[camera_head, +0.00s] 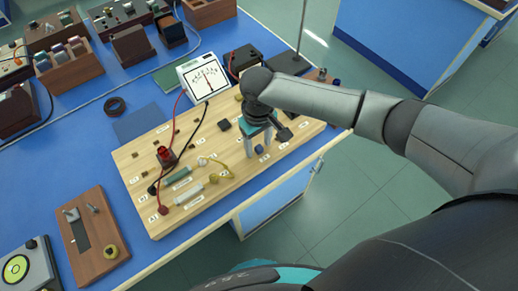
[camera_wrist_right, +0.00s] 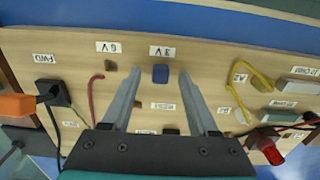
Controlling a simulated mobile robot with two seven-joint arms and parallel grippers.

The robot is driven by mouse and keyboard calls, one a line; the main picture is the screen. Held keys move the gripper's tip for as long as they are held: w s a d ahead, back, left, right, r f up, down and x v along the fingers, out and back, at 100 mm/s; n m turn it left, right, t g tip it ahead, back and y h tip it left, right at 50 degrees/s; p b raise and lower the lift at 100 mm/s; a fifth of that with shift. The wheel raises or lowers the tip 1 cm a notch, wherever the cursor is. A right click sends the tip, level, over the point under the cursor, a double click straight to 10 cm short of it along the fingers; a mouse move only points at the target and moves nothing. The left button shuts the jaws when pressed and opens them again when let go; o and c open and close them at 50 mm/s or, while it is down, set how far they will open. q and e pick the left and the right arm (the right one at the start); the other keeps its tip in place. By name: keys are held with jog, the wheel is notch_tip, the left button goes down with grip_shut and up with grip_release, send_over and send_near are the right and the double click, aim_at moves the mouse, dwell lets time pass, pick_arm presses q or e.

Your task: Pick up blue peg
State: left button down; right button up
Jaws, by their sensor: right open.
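The blue peg (camera_head: 259,149) is a short dark-blue block standing in the wooden board near its front right edge. In the right wrist view the blue peg (camera_wrist_right: 160,74) sits beside a "3V" label, between and just beyond the fingertips. My right gripper (camera_head: 258,144) reaches down over the board with its fingers apart around the peg's position. In the right wrist view my right gripper (camera_wrist_right: 158,82) is open, with a finger on each side of the peg and gaps showing. Nothing is held. My left gripper is not in view.
The wooden board (camera_head: 140,190) carries a red component (camera_head: 166,155), wires and labelled parts. A meter (camera_head: 203,75) stands behind it. A brown wooden block (camera_head: 92,238) lies at left on the blue bench (camera_head: 75,135). The bench's front edge is close to the board.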

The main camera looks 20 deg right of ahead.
jog(key=shift+c, duration=0.2)
grip_shut()
dwell(0.4)
